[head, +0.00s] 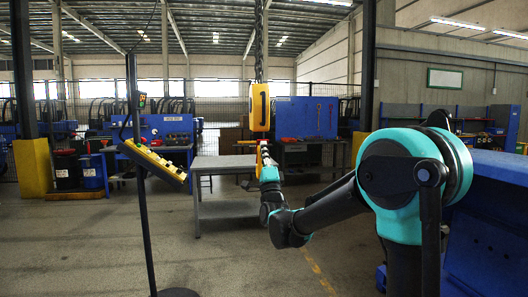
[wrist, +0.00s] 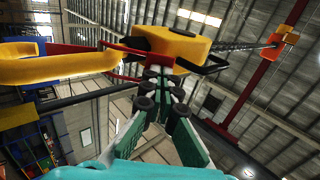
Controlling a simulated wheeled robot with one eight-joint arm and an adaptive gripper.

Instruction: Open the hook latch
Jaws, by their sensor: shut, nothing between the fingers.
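A yellow hook block (head: 260,107) marked "1" hangs from a dark chain in the head view, with the yellow hook (head: 264,155) below it. In the wrist view the block (wrist: 180,45) is at the top centre and the curved hook (wrist: 60,69) reaches left. A thin red latch (wrist: 80,48) runs along the hook toward the block; whether it is seated across the mouth is unclear. My gripper (wrist: 162,84) is shut and empty, its tips close to the block and the latch's inner end. Contact cannot be told. In the head view my gripper (head: 268,175) is just below the hook, partly overlapping it.
A grey table (head: 222,162) and blue workbenches (head: 305,118) are behind the hook. A dark chain (wrist: 240,46) runs from the block to an orange hoist (wrist: 285,37). Open floor lies at the front left.

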